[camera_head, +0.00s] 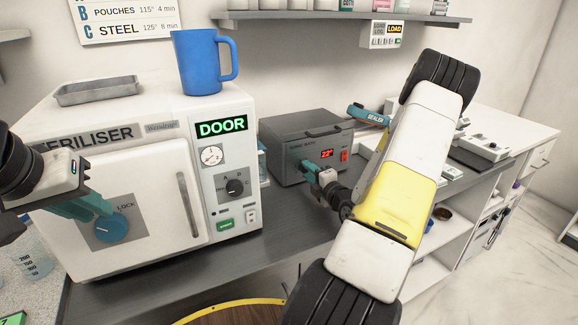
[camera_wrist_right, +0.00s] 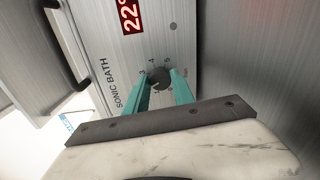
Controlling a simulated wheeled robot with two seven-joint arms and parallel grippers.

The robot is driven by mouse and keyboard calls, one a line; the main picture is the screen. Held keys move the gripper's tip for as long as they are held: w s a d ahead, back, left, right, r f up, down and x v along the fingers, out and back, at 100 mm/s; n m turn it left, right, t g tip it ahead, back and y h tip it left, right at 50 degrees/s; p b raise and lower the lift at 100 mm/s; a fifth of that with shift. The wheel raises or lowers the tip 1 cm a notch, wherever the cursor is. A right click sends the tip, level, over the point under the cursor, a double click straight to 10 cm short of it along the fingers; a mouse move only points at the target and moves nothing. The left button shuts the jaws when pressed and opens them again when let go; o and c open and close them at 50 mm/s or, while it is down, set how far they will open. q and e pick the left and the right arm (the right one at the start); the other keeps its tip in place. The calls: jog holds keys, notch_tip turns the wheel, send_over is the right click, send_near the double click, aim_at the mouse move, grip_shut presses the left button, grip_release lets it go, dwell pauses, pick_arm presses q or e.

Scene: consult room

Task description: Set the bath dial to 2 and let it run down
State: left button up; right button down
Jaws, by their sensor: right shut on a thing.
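The sonic bath (camera_head: 290,150) is a grey metal box to the right of the steriliser, with a red lit display (camera_head: 327,153) on its front. In the right wrist view its dark round dial (camera_wrist_right: 159,77) sits among printed numbers; where its pointer stands is too small to tell. My right gripper (camera_wrist_right: 160,84) has its teal fingers on either side of the dial, shut on it. In the head view my right gripper (camera_head: 312,172) is at the bath's front. My left gripper (camera_head: 108,215) has its teal fingers at the steriliser's blue lock knob (camera_head: 110,228); their gap is not clear.
The white steriliser (camera_head: 150,255) stands at the left with a lit DOOR sign (camera_head: 222,127). A blue mug (camera_head: 200,65) and a metal tray (camera_head: 95,91) are on top of it. A sealer (camera_head: 368,115) is behind my right arm. A shelf (camera_head: 340,17) hangs above.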

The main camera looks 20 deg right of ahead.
dwell(0.3)
jog(key=c, duration=1.1)
grip_release()
jog(key=shift+s, duration=0.1)
jog(key=s, duration=0.7)
jog(key=shift+s+d+r, duration=0.15)
jog(key=shift+s+d, duration=0.15)
jog(key=shift+d, duration=0.05)
